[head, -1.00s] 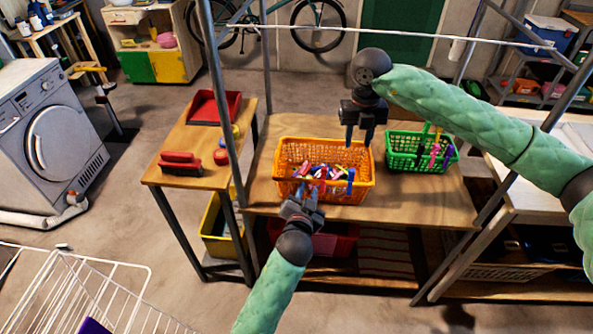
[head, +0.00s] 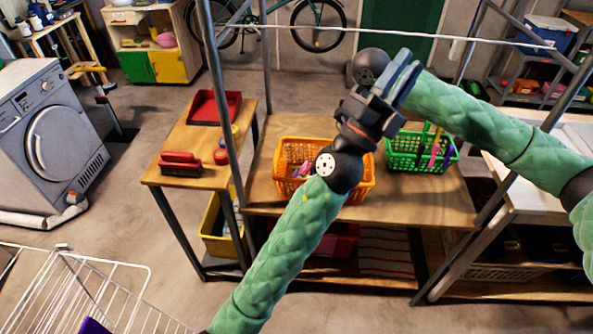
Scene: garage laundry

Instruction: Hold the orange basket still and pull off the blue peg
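The orange basket (head: 286,186) stands on the wooden table, with small coloured pegs (head: 302,170) inside. My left forearm and wrist cross in front of its middle and right side. The blue peg is not visible; the front right rim is mostly hidden. My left gripper (head: 409,66) is raised above and to the right of the basket, pointing up and right. Its two fingers look parted, and I see nothing between them. My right arm comes in from the right; its wrist shows behind my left gripper, but its fingers are hidden.
A side table at left holds a red dustpan (head: 213,107) and a red brush (head: 181,163). Grey metal posts (head: 225,105) rise around the table.

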